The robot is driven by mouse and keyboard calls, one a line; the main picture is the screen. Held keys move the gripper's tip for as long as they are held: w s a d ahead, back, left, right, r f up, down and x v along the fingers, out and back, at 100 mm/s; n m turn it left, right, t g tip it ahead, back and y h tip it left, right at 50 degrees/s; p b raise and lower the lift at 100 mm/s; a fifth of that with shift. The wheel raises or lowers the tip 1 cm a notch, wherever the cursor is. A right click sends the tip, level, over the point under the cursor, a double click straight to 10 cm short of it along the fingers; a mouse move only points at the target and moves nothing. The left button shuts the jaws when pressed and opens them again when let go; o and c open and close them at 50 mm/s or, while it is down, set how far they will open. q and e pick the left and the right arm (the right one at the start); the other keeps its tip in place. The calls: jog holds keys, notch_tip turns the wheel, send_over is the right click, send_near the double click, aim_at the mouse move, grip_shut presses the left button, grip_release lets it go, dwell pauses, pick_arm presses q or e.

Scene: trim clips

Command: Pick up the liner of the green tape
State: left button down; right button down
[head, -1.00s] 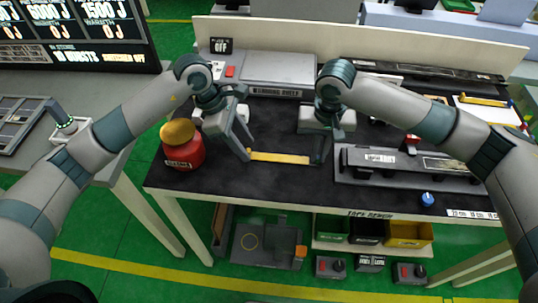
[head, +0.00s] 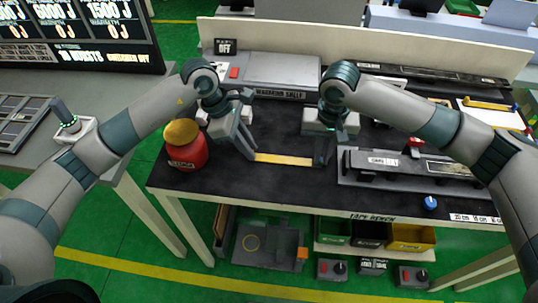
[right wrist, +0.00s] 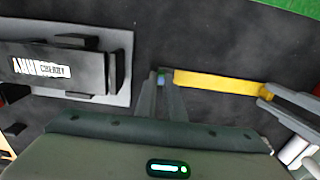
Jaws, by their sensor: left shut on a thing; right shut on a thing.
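A flat yellow strip (head: 284,160) spans the gap between my two grippers over the dark bench top. It also shows in the right wrist view (right wrist: 220,82). My left gripper (head: 252,157) is shut on the strip's left end. My right gripper (head: 320,163) is at the strip's right end, shut on a small green and blue piece (right wrist: 161,79) between its fingertips. Whether this piece is joined to the yellow strip I cannot tell. No larger green tape shows clearly, and the liner cannot be told apart from the strip.
A long grey fixture with a black bar (head: 405,166) lies right of my right gripper. A blue knob (head: 430,203) is near the front edge. Bins (head: 411,237) sit below. The bench front is clear.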

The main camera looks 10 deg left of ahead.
pick_arm(q)
jog(key=shift+r, duration=0.1)
notch_tip(320, 180, up, 10)
dwell(0.6)
jog(key=shift+r, duration=0.1)
dwell(0.5)
jog(key=shift+r, duration=2.9)
pick_arm(e)
jog(key=shift+d+f, duration=0.1)
jog(key=c, duration=1.8)
grip_release()
